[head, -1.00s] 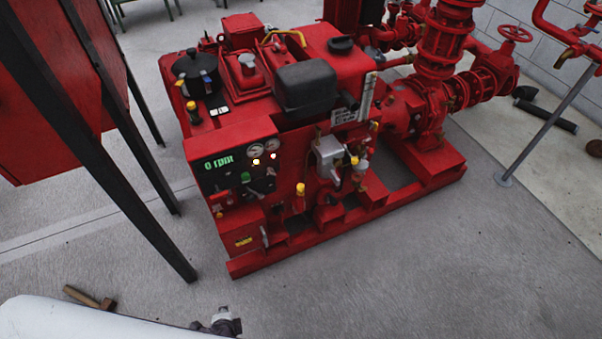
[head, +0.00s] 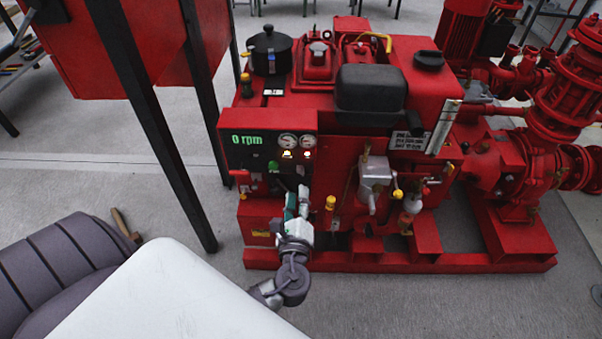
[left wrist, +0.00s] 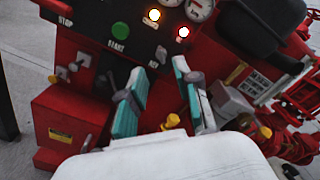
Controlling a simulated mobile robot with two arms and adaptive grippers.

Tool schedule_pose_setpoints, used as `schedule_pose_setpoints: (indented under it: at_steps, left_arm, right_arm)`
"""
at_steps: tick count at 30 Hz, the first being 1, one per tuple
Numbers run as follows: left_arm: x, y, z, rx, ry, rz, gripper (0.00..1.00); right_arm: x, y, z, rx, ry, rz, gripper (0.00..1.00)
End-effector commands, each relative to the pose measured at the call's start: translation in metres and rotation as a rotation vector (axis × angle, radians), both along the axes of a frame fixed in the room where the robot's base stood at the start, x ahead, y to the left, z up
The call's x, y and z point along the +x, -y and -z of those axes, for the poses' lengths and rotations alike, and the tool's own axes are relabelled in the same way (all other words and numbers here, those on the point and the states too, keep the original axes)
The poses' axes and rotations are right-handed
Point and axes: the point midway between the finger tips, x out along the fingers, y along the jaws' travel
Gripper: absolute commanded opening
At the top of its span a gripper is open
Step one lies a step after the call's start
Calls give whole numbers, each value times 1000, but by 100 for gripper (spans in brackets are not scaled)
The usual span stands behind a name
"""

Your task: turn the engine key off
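The control panel (head: 268,152) is on the front left of the red pumpset and its display reads "0 rpm". My left gripper (head: 297,198) is in front of the panel's lower right part. In the left wrist view its two teal finger pads (left wrist: 160,98) are apart, with nothing held between them. A small grey piece (left wrist: 160,54) shows beyond the gap, near a label; I cannot tell for sure whether it is the engine key. The green start button (left wrist: 120,30) is up and left of the fingers. My right gripper is not in view.
A red box (head: 258,219) juts out below the panel. A yellow-capped fitting (head: 330,203) stands right of my left gripper. Two lit lamps (left wrist: 169,23) and gauges are above. A dark post (head: 150,125) stands left. The floor in front is clear.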

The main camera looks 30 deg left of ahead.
Motion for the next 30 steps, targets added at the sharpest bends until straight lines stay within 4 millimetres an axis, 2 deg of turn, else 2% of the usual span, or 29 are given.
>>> schedule_pose_setpoints:
  at_steps: [1,6,12,25,30]
  left_arm:
    - [11,-6,-1,2,3,1,32]
    - [40,-24,0,1,2,1,32]
    - [63,-39,1,0,0,0,32]
    - [71,-43,1,-2,-2,1,32]
    - [71,-43,1,-2,-2,1,4]
  right_arm:
    - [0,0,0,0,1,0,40]
    - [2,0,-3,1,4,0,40]
    - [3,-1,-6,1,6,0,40]
    - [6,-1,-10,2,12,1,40]
    - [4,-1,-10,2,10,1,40]
